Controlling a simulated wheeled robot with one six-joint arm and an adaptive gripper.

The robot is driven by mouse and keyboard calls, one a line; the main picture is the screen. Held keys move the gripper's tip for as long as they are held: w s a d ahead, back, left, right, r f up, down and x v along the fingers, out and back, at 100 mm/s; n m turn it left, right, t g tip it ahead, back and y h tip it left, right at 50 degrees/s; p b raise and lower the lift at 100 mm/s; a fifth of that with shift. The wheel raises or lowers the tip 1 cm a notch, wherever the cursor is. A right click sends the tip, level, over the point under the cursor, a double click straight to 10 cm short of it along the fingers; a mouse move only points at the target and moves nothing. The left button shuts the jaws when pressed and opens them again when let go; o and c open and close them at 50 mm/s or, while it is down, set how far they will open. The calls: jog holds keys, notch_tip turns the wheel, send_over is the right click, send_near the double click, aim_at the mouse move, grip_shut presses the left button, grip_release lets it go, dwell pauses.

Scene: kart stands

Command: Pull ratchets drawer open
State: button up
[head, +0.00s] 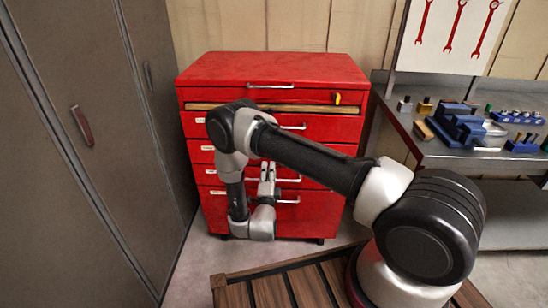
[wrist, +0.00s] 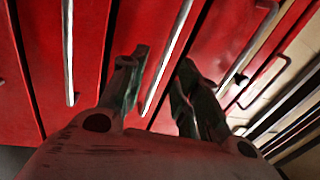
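A red drawer cabinet (head: 330,210) stands against the back wall, with several drawers, silver bar handles and small white labels at the left. The labels are too small to read, so I cannot tell which drawer is the ratchets drawer. All drawers look shut. My gripper (head: 267,172) is at the cabinet's lower front, beside a drawer handle (head: 289,180). In the wrist view my gripper (wrist: 158,85) has its two fingers apart, with a silver handle (wrist: 166,62) running between them. I cannot tell whether they touch it. My arm hides part of the drawer fronts.
A grey locker (head: 75,150) stands close at the left. A metal workbench (head: 440,150) with blue tools stands at the right. A slatted wooden platform (head: 285,290) is in front, with a strip of bare floor before the cabinet.

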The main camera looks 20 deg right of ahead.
jog(key=shift+m, duration=0.3)
jog(key=x, duration=0.8)
jog(key=shift+s+a+r, duration=0.1)
jog(key=shift+r, duration=0.25)
grip_shut()
